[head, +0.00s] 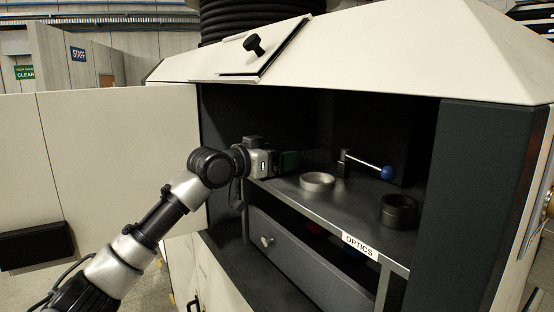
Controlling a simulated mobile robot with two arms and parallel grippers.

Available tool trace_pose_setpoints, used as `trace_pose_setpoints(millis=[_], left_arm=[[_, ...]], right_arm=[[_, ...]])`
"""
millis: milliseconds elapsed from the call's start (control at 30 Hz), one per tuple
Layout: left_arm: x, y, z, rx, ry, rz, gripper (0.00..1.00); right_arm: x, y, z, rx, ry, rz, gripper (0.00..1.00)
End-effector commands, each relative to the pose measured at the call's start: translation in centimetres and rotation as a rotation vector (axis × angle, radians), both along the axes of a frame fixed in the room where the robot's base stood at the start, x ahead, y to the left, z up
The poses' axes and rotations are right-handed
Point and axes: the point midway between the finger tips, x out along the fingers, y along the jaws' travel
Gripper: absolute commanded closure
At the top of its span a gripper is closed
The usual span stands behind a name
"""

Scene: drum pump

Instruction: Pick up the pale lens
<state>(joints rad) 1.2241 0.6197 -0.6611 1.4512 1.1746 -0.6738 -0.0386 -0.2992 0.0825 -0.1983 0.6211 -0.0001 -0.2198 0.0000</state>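The pale lens (317,182), a short light-grey ring shape, lies flat on the dark shelf (345,210) inside the open cabinet. My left gripper (289,160) reaches in from the left, just behind and to the left of the pale lens, apart from it in the picture. Its fingers are dark against the dark interior, so I cannot tell whether they are open or shut. My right gripper is not in view.
A dark ring-shaped piece (400,211) stands at the shelf's right. A lever with a blue knob (388,173) sticks out behind the pale lens. A drawer (310,265) is below the "OPTICS" label (360,246). The open door (100,165) is at left.

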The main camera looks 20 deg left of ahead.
Motion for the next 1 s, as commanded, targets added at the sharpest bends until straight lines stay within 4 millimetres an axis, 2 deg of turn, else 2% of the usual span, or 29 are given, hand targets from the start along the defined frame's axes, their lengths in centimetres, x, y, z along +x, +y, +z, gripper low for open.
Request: trace_pose_setpoints(millis=[33,400,767,1000], left_arm=[[0.0,0.0,0.0,0.000,0.000,0.000,0.16],[0.0,0.0,0.1,-0.001,-0.001,0.000,0.70],[0.0,0.0,0.4,-0.001,-0.002,0.000,0.70],[-0.1,0.0,2.4,-0.002,-0.005,-0.001,0.70]], right_arm=[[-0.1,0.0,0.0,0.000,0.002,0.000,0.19],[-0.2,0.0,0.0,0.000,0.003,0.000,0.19],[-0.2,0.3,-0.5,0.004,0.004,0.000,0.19],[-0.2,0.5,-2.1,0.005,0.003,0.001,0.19]])
